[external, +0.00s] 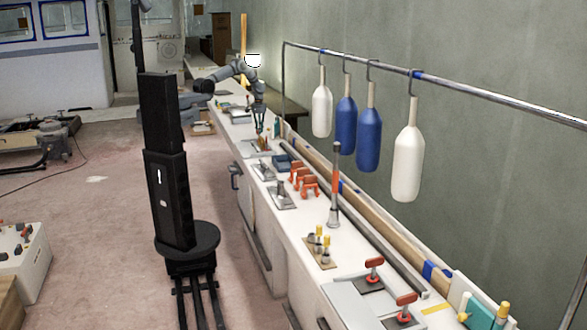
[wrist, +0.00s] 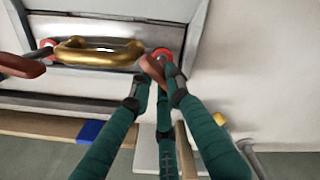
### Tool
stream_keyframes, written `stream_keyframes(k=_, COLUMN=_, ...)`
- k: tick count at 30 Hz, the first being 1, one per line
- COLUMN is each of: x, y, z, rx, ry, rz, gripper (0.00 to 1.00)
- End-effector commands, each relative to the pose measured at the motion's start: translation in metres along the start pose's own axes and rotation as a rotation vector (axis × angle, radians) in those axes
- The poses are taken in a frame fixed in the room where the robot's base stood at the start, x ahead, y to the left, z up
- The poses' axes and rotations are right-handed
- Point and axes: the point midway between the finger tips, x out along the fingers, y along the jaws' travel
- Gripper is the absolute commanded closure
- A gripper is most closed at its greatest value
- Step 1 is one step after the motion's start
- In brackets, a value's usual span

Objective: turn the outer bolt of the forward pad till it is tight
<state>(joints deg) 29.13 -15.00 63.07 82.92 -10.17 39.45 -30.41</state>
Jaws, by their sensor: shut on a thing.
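A polished brass fitting (wrist: 95,52) sits on a grey pad (wrist: 110,78) in the wrist view. A bolt with a dark red head (wrist: 152,68) stands at the fitting's right end, and another dark red bolt head (wrist: 22,66) is at its left end. My gripper (wrist: 161,78) has green fingers closed around the right bolt's head, partly hiding it. In the external view my gripper (external: 260,128) points down over the farthest pad (external: 255,148) on the bench. The bolt's thread and seating cannot be made out.
White and blue fenders (external: 368,125) hang from a rail on the right. A wooden strip with blue tape (wrist: 90,131) runs beside the pad.

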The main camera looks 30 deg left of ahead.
Motion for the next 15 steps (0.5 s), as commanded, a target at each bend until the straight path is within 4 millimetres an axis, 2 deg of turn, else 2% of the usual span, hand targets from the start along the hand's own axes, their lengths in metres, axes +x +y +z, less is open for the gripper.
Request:
stream_keyframes(k=5, x=0.0013, y=-0.0001, z=0.0, rx=0.011, ry=0.0, rz=0.0, gripper=1.0)
stream_keyframes(k=9, x=0.0057, y=0.0, z=0.0, rx=0.119, ry=0.001, rz=0.0, gripper=1.0)
stream_keyframes(k=15, x=0.0007, y=0.0, z=0.0008, rx=0.227, ry=0.0, rz=0.0, gripper=1.0)
